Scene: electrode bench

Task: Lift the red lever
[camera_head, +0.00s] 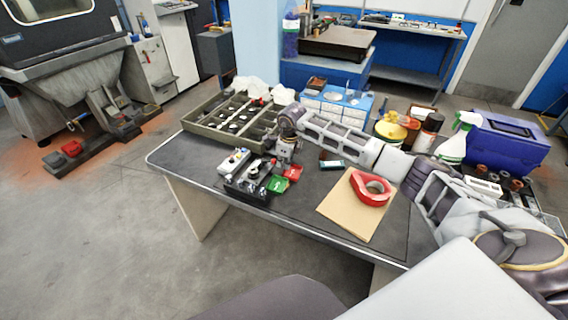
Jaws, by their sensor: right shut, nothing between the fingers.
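A small dark device (246,180) stands near the front edge of the table, left of centre. Red parts (293,172) and a green part (278,184) show at its right side. I cannot tell for sure which red part is the lever; it is small here and partly behind my gripper. My right gripper (284,160) points down just above and behind these parts, at the end of the arm reaching in from the right. It is shut and holds nothing. Whether it touches the device is unclear. My left gripper is out of view.
A compartment tray (196,128) stands behind the device. Red tape (371,187) lies on a brown sheet (338,221) to the right. Bottles, a spray bottle (454,146) and a blue case (508,140) crowd the far right. The table's front left (190,162) is clear.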

